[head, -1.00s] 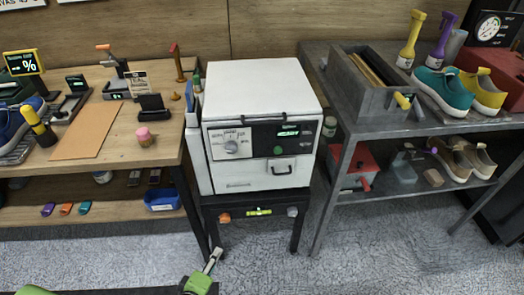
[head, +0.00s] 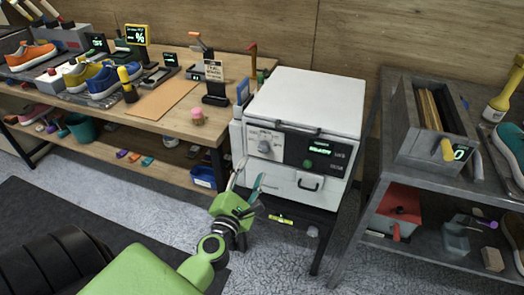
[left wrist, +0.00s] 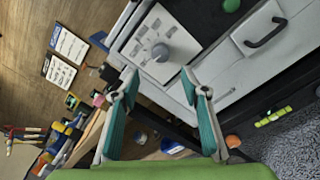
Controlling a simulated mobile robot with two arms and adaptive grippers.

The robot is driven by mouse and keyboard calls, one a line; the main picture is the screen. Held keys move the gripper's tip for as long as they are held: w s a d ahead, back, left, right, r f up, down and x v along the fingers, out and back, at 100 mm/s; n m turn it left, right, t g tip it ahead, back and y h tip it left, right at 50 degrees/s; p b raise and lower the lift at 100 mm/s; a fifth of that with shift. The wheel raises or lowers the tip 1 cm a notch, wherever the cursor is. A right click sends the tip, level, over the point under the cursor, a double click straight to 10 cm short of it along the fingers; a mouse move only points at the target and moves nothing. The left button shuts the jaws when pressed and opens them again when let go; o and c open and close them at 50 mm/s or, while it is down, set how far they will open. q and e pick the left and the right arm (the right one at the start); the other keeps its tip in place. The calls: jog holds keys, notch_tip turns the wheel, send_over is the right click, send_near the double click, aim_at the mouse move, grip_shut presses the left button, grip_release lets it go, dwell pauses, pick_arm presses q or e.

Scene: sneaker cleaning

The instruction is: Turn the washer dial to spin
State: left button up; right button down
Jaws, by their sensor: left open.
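The washer (head: 300,115) is a white box on a dark stand, with its front panel facing me. Its grey round dial (head: 264,147) sits on a light plate at the left of the panel, beside a dark display with a green button (head: 308,164). In the left wrist view the dial (left wrist: 161,52) shows ahead of my fingers, with small markings too blurred to read. My left gripper (head: 248,182) is open and empty, just in front of and below the dial, apart from it. Its teal finger pads (left wrist: 158,110) also show in the left wrist view. My right gripper is not in view.
A wooden workbench (head: 185,125) with shoes and tools stands to the left. A grey metal shelf (head: 375,150) with a box and shoes stands to the right. A drawer handle (head: 308,184) is low on the washer front. Floor before the washer is clear.

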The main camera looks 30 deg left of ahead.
aim_at(262, 150)
pick_arm(q)
jog(key=x, duration=0.9)
jog(key=shift+w, duration=0.3)
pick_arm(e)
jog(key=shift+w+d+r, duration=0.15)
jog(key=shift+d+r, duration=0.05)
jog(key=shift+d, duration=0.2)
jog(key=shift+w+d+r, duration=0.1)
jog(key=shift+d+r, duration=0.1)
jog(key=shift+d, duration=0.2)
pick_arm(q)
jog(key=c, duration=1.1)
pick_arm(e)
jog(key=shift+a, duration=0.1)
